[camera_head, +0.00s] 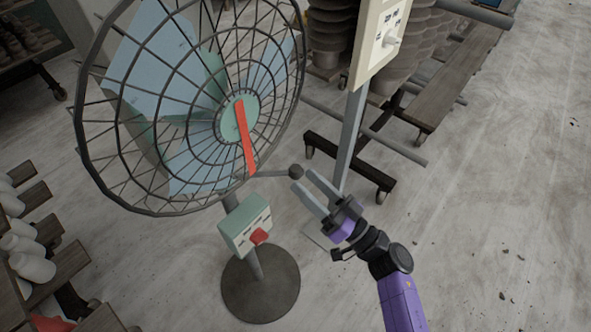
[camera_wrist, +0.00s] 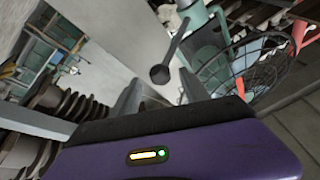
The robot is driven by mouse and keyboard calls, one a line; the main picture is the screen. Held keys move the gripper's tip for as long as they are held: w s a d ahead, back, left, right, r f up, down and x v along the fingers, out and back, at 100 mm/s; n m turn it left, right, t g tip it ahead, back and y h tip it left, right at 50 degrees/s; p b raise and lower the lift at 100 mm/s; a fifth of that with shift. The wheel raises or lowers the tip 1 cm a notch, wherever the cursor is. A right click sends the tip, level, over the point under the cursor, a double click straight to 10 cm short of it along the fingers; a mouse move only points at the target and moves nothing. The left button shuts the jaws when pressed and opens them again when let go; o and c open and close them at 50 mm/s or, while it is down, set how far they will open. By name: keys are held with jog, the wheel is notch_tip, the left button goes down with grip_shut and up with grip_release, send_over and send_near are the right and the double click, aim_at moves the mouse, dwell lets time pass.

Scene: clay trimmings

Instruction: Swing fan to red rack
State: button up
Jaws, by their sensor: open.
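The fan (camera_head: 240,115) stands on a round dark base (camera_head: 262,285), its wire cage facing up and right. It has a red pointer at its hub and a green control box (camera_head: 245,230) on its post. A rod with a dark round knob (camera_head: 296,171) sticks out to the right from the fan; the knob also shows in the wrist view (camera_wrist: 160,74). My gripper (camera_head: 302,180) is open, its fingertips close to the knob, which appears between them in the wrist view. Contact cannot be told. A red piece (camera_head: 52,324) shows at the lower left; whether it is the red rack is unclear.
A switch panel (camera_head: 378,38) on a grey post (camera_head: 348,140) stands just beyond my gripper. A wheeled rack with stacked pots (camera_head: 333,35) and a plank (camera_head: 455,85) are behind it. Wooden shelves with white pots (camera_head: 33,267) are at left. The floor at right is clear apart from crumbs.

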aim_at(296, 172)
jog(key=shift+x, duration=2.25)
jog(key=c, duration=1.1)
jog(key=shift+d, duration=0.1)
grip_shut()
